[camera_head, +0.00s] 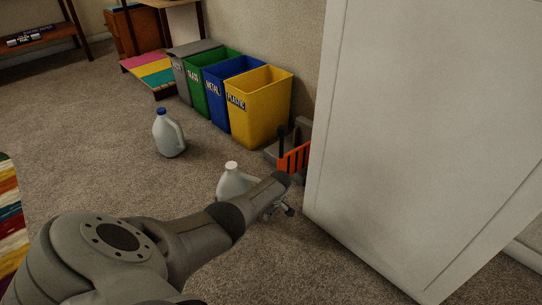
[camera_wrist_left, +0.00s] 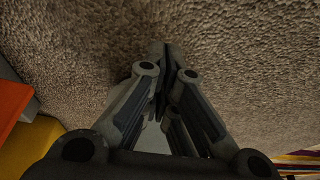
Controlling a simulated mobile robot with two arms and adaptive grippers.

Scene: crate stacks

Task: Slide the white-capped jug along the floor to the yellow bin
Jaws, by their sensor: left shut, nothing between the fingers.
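The white-capped jug (camera_head: 231,182) stands upright on the carpet, its right side and lower part hidden behind my left arm. The yellow bin (camera_head: 257,108), labelled PLASTIC, stands behind it by the wall, with carpet between them. A yellow surface, apparently this bin, shows at the lower left of the left wrist view (camera_wrist_left: 32,146). My left gripper (camera_head: 288,210) is just right of the jug, low over the carpet. Its fingers are together and empty in the left wrist view (camera_wrist_left: 167,60). I cannot tell whether it touches the jug. My right gripper is out of view.
A blue-capped jug (camera_head: 168,137) stands further back to the left. Blue (camera_head: 230,92), green (camera_head: 206,85) and grey (camera_head: 186,70) bins line up left of the yellow one. An orange slotted object (camera_head: 294,159) and a large white panel (camera_head: 415,130) bound the right side.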

